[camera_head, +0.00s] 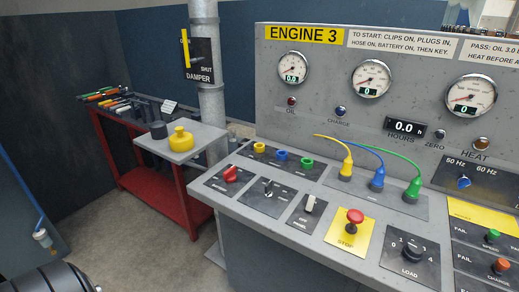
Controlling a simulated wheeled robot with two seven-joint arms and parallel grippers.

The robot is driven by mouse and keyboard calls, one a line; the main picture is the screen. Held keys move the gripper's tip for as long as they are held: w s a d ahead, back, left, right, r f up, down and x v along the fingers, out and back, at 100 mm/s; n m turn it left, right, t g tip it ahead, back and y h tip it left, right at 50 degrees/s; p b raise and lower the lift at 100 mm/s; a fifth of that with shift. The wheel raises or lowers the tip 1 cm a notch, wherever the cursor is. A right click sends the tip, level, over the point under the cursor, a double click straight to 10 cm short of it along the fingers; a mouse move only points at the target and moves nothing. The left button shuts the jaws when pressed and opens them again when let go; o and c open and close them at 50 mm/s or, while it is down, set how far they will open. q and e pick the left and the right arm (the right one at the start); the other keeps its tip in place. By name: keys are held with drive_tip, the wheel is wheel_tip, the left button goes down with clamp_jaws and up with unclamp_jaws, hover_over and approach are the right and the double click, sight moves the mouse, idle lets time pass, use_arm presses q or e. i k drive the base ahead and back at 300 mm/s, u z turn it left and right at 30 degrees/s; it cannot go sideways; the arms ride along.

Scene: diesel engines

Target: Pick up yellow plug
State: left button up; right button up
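The yellow plug (347,167) stands upright on a grey plate on the console's sloping panel, its thin yellow cable curving up and back to the left. The blue plug (378,179) and the green plug (414,188) stand to its right, each with a cable of its own colour. To its left are a yellow socket (259,147), a blue socket (282,155) and a green socket (307,163), with no plug in them. Neither of my grippers shows in this view.
In front of the plugs are a red stop button (354,217), a white-handled switch (310,204) and a load knob (411,252). The gauge panel (330,100) rises behind.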

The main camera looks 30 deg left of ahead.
sight(346, 171)
drive_tip(key=u, duration=3.15)
drive_tip(key=k, duration=1.35)
drive_tip(key=z, duration=2)
